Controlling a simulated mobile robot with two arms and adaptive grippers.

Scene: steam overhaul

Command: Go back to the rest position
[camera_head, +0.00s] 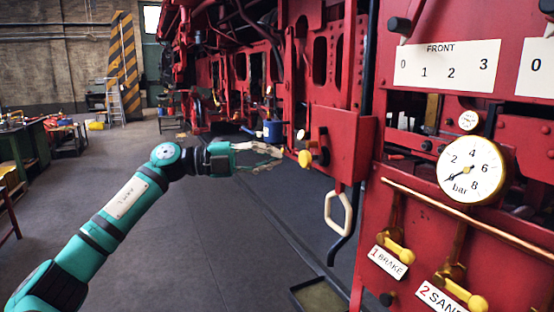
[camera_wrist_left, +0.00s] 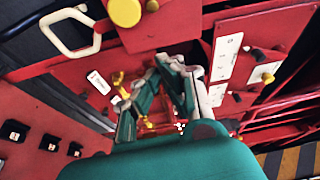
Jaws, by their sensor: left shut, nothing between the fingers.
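My left arm comes in from the left in the head view, teal with dark joints. Its gripper (camera_head: 277,156) is held out in front of the red locomotive frame, just left of a yellow knob (camera_head: 305,158). I cannot tell whether it touches anything. In the left wrist view the gripper's fingers (camera_wrist_left: 178,66) point at the red panel, shut and empty. My right gripper is in neither view.
The red panel on the right carries a pressure gauge (camera_head: 471,169), a FRONT scale plate (camera_head: 447,66), and yellow BRAKE (camera_head: 396,247) and SAND (camera_head: 460,292) levers. A pale loop handle (camera_head: 338,214) hangs nearby. The grey floor (camera_head: 215,240) is open; a green workbench (camera_head: 28,150) stands far left.

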